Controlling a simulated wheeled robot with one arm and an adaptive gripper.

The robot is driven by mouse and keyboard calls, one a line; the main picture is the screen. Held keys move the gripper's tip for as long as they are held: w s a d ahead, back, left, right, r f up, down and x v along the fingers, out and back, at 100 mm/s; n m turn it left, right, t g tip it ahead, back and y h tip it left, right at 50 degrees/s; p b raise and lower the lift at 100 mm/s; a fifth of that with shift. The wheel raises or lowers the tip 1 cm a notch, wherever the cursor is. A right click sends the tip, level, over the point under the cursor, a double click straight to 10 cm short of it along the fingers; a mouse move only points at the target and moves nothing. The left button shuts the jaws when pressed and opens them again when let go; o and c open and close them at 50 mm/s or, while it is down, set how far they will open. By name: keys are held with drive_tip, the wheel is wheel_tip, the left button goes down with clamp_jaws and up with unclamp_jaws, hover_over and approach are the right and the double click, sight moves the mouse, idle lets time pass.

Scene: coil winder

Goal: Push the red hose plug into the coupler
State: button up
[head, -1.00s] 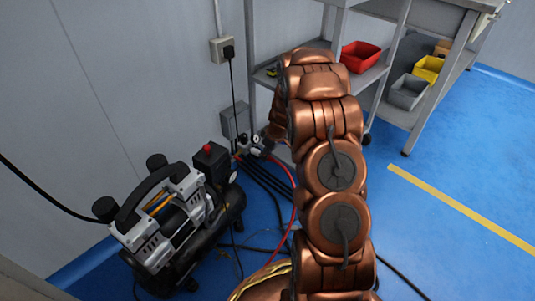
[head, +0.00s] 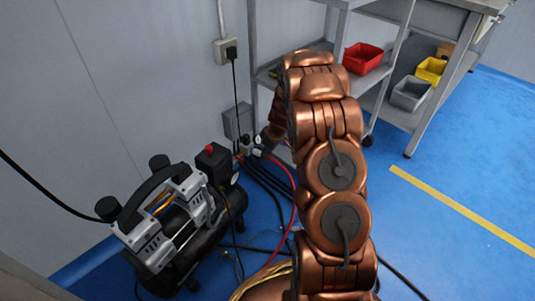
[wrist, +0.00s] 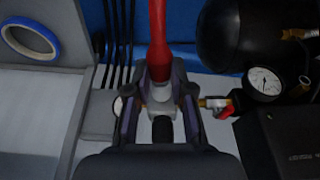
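In the wrist view the red hose (wrist: 158,38) comes in from the top and ends in the light metal red hose plug (wrist: 160,92) between my fingers. My gripper (wrist: 159,104) is closed around this plug, one dark finger on each side. A dark round part (wrist: 162,130) lies in line just below the plug; I cannot tell whether it is the coupler or whether they touch. In the head view the red hose (head: 294,212) runs up from the floor to the fittings by the wall (head: 252,147). My arm hides most of the gripper there.
A compressor (head: 172,225) stands at left. A brass fitting with a red valve handle (wrist: 222,106) and a gauge (wrist: 264,82) sit right of my gripper. Black hoses (head: 268,182) lie close by. A shelf with a red bin (head: 362,58) stands behind; floor at right is clear.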

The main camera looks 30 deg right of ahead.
drive_tip(key=o, duration=0.5)
drive_tip(key=v, duration=1.1)
drive_tip(key=s+a+r+m+g+p, duration=0.1)
drive_tip(key=s+a+r+p, duration=0.5)
drive_tip(key=r, duration=0.5)
drive_tip(key=s+a+r+g+p, duration=0.1)
drive_tip(key=s+a+r+p, duration=0.35)
drive_tip(key=r+p, duration=0.4)
drive_tip(key=s+a+r+m+p, duration=0.1)
drive_tip(key=s+a+r+p, duration=0.45)
drive_tip(key=r, duration=0.65)
drive_tip(key=s+a+r+m+g+p, duration=0.1)
drive_tip(key=s+a+r+p, duration=0.3)
drive_tip(key=s+r+p, duration=0.6)
drive_tip(key=s+a+r+m+g+h+p, duration=0.1)
drive_tip(key=s+a+r+m+p, duration=0.1)
drive_tip(key=s+r+p, duration=0.9)
wheel_tip(320, 180, up, 3)
drive_tip(key=shift+s+a+r+g, duration=0.1)
drive_tip(key=shift+s+a+g, duration=0.3)
drive_tip(key=shift+s+a, duration=0.4)
